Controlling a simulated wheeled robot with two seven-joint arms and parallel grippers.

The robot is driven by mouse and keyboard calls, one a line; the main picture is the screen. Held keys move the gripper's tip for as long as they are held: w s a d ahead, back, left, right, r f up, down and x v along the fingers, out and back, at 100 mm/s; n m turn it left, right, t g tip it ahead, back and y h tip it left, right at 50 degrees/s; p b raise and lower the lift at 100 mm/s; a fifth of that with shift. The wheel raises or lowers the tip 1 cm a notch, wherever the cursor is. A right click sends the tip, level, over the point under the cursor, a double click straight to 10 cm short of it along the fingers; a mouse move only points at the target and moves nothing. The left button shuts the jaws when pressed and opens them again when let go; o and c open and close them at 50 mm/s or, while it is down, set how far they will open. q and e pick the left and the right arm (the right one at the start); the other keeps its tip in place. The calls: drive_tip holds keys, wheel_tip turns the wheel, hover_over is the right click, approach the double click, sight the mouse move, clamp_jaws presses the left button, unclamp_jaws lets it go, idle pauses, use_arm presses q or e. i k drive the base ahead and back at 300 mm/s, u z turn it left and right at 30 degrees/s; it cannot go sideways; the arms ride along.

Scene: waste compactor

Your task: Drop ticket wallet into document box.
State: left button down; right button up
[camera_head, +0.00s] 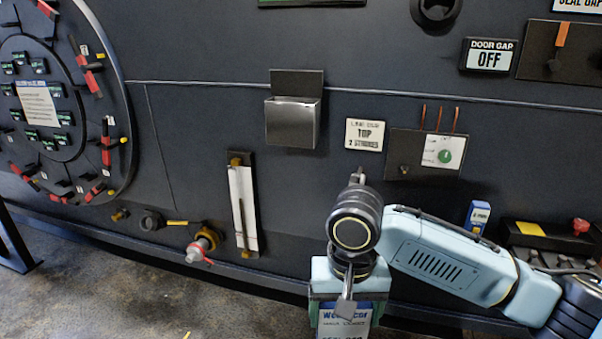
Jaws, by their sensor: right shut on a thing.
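The document box looks to be the grey metal open-topped pocket (291,124) on the dark wall, left of the picture's middle. My right gripper (346,303) is low in the picture, below and to the right of that pocket. It is shut on the ticket wallet (343,326), which has a white and blue printed face. The wallet's lower part is cut off by the bottom edge, and my wrist hides its upper part. The wallet is clear of the pocket. My left gripper is not in view.
A round panel (55,110) with red handles is at left. The wall between wrist and pocket looks clear.

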sight(300, 141)
drive_tip(key=z, duration=0.75)
drive_tip(key=i, duration=0.6)
drive_tip(key=u, duration=2.6)
drive_tip(key=i, duration=2)
drive_tip(key=z, duration=1.6)
